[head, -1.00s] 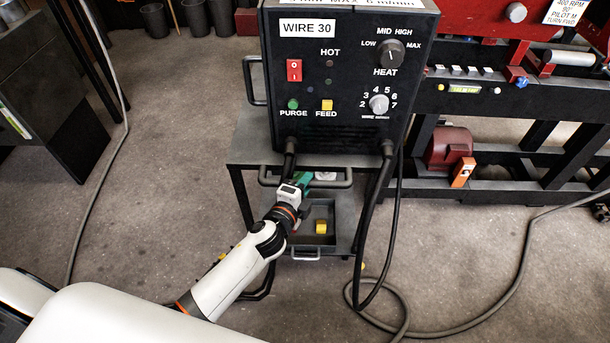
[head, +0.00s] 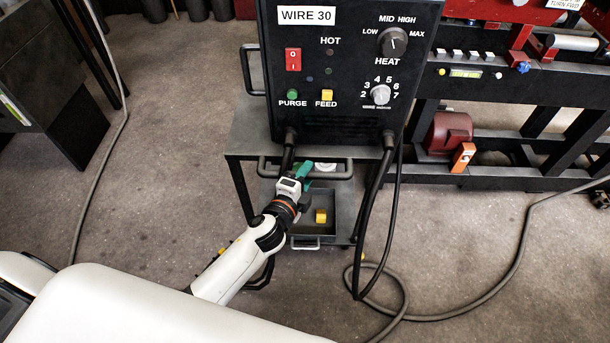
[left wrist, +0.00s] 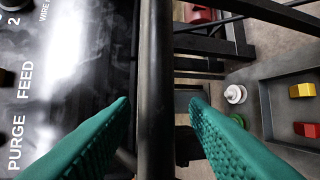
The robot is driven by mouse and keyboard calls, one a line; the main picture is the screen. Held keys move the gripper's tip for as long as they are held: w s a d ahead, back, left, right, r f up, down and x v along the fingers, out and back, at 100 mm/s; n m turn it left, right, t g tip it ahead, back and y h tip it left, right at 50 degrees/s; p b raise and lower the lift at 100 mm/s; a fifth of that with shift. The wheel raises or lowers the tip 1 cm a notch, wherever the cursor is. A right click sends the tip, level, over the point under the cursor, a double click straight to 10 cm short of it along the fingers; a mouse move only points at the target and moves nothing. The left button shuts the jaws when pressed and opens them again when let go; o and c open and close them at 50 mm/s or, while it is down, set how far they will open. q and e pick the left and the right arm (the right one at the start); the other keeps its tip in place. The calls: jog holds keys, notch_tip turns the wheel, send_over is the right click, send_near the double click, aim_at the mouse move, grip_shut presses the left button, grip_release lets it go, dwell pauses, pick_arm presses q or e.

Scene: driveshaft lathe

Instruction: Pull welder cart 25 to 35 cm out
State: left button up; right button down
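The welder cart (head: 243,142) stands ahead of me, carrying the black welder box (head: 345,80) labelled WIRE 30. Its dark front handle (head: 340,172) runs across below the top shelf. My left gripper (head: 303,172) is at this handle, with green fingers. In the left wrist view, the gripper (left wrist: 160,105) is open, with its fingers on either side of a dark bar (left wrist: 156,60) that looks like the handle. Gaps show between the bar and both fingers. My right gripper is not in view.
A lower tray (head: 337,225) on the cart holds a yellow block (head: 321,215). Black cables hang from the welder box to a grey hose (head: 480,306) on the floor. A machine with a red motor (head: 450,133) stands at right. Floor left of the cart is mostly clear.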

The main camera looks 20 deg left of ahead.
pick_arm(q)
jog(key=v, duration=1.2)
jog(key=shift+f, duration=0.1)
